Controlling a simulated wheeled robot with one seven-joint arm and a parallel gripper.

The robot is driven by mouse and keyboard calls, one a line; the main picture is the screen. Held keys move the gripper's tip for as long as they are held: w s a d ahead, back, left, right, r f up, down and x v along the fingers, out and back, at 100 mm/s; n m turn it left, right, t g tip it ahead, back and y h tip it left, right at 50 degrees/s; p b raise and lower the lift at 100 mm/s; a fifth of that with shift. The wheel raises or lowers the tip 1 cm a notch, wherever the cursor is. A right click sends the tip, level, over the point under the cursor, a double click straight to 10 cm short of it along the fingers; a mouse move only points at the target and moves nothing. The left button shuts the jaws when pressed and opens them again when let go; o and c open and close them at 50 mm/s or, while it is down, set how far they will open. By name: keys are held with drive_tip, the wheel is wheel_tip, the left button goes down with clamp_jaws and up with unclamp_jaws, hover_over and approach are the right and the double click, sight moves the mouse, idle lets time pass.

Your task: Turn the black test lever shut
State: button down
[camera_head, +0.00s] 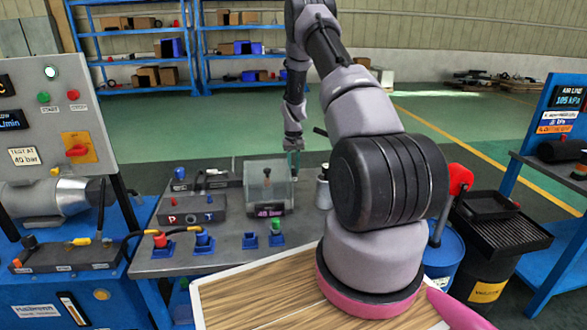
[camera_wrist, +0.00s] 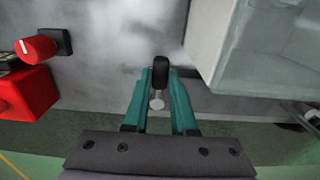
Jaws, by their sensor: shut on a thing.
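The black lever (camera_wrist: 160,70) shows in the wrist view as a short dark rounded handle, with a small pale metal round part beside it. My gripper (camera_wrist: 161,80) has its teal fingers closed on both sides of this handle. In the head view my gripper (camera_head: 294,160) points down at the back right corner of the clear tank (camera_head: 262,178). The lever cannot be made out in the head view, and its turn angle is unclear.
In the wrist view the tank wall (camera_wrist: 262,50) stands close on the right. A red box (camera_wrist: 28,92) and a red knob (camera_wrist: 36,47) are on the left. A metal canister (camera_head: 322,192) stands right of the tank. Bare grey bench (camera_wrist: 105,45) lies between.

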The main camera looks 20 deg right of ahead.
drive_tip(key=shift+d, duration=0.1)
idle(0.3)
drive_tip(key=n, duration=0.1)
drive_tip(key=d+n, duration=0.1)
drive_tip(key=n, duration=0.1)
drive_tip(key=shift+s+d+n, duration=0.1)
drive_tip(key=shift+d+n, duration=0.05)
drive_tip(key=shift+n, duration=0.15)
drive_tip(key=n, duration=0.1)
drive_tip(key=d+n, duration=0.1)
drive_tip(key=n, duration=0.2)
drive_tip(key=shift+w+d+n, duration=0.25)
drive_tip(key=shift+d+n, duration=0.05)
drive_tip(key=shift+d, duration=0.1)
drive_tip(key=n, duration=0.1)
drive_tip(key=d+n, duration=0.1)
drive_tip(key=n, duration=0.1)
drive_tip(key=shift+w, duration=0.35)
drive_tip(key=shift+w+d+n, duration=0.25)
drive_tip(key=shift+w+n, duration=0.05)
drive_tip(key=shift+n, duration=0.65)
drive_tip(key=shift+w+d+n, duration=0.25)
drive_tip(key=shift+n, duration=0.7)
drive_tip(key=c, duration=0.7)
unclamp_jaws()
